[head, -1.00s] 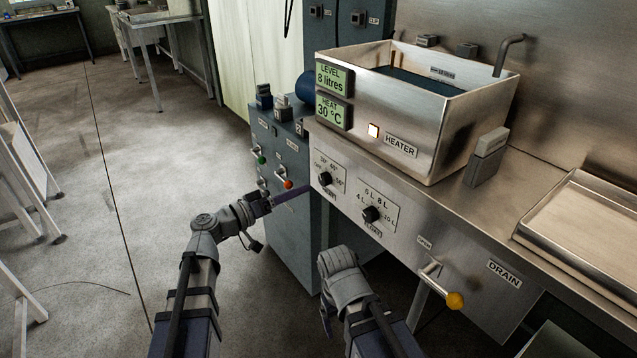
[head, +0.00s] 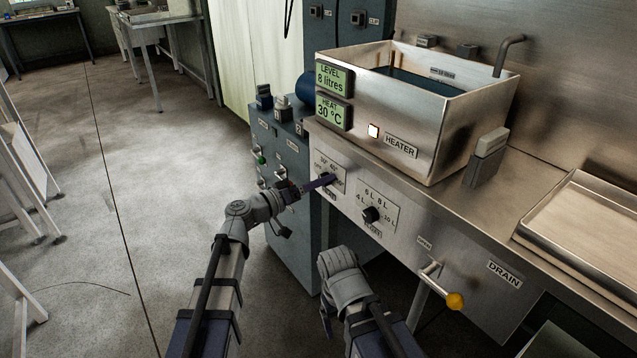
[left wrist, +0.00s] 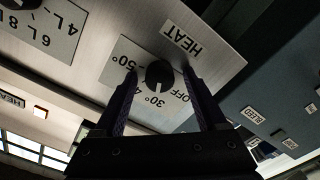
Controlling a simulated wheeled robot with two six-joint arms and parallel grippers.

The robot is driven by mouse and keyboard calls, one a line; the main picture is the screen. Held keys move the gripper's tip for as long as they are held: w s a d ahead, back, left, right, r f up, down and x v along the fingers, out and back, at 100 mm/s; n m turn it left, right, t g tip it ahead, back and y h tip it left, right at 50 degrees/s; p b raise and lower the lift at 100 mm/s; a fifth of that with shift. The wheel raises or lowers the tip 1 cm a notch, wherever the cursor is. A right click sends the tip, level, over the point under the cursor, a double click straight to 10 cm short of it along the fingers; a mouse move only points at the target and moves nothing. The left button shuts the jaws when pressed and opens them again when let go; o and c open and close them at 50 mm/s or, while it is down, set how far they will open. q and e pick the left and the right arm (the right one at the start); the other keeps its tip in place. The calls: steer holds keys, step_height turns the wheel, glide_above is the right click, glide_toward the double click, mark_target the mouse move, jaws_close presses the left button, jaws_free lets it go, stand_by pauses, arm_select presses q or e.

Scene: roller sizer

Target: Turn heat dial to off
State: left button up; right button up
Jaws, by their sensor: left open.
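The heat dial is a round black knob on a pale scale plate on the sink unit's front panel. In the left wrist view the knob (left wrist: 158,74) shows upside down with marks for OFF, 30° and 50°. My left gripper (left wrist: 160,74) is open, one finger on each side of the knob; contact cannot be told. In the head view the left gripper (head: 323,181) reaches the heat plate (head: 340,173) and partly hides the dial. The heat display (head: 330,111) reads 30 °C. My right gripper's fingers are not visible.
The black float dial (head: 371,214) is right of the heat dial. The drain lever with a yellow ball (head: 455,301) sticks out lower right. A blue-grey cabinet (head: 285,215) with small levers stands at left. The heater lamp (head: 373,131) is lit on the metal tank (head: 455,125).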

arm_select(q)
jaws_close()
stand_by(0.5)
steer(key=shift+n, duration=0.3)
steer(key=n, duration=0.9)
steer(key=shift+n, duration=0.3)
stand_by(0.4)
jaws_free()
